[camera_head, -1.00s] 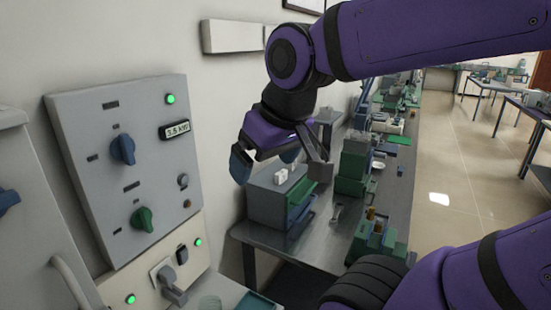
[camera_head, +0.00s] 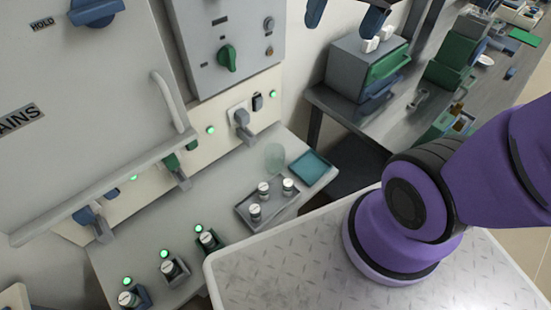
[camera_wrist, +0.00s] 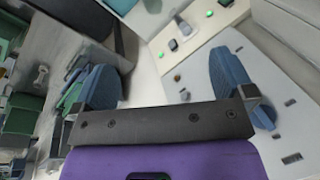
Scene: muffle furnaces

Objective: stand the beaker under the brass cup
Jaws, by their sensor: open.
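The beaker (camera_head: 275,157) is a clear, greenish glass standing upright on the grey bench in the head view, beside a teal pad. My gripper (camera_head: 345,12) shows only in part at the top edge of the head view, far from the beaker. In the wrist view its two blue fingers (camera_wrist: 165,78) are wide apart with nothing between them. Small brass-coloured parts (camera_head: 457,109) show on a green device on the side table; I cannot tell whether one is the brass cup.
A grey tray (camera_head: 279,210) with several small jars stands in front of the beaker. The teal pad (camera_head: 309,168) lies right of it. The furnace control panel (camera_head: 225,45) rises behind. My base's pale deck fills the lower right.

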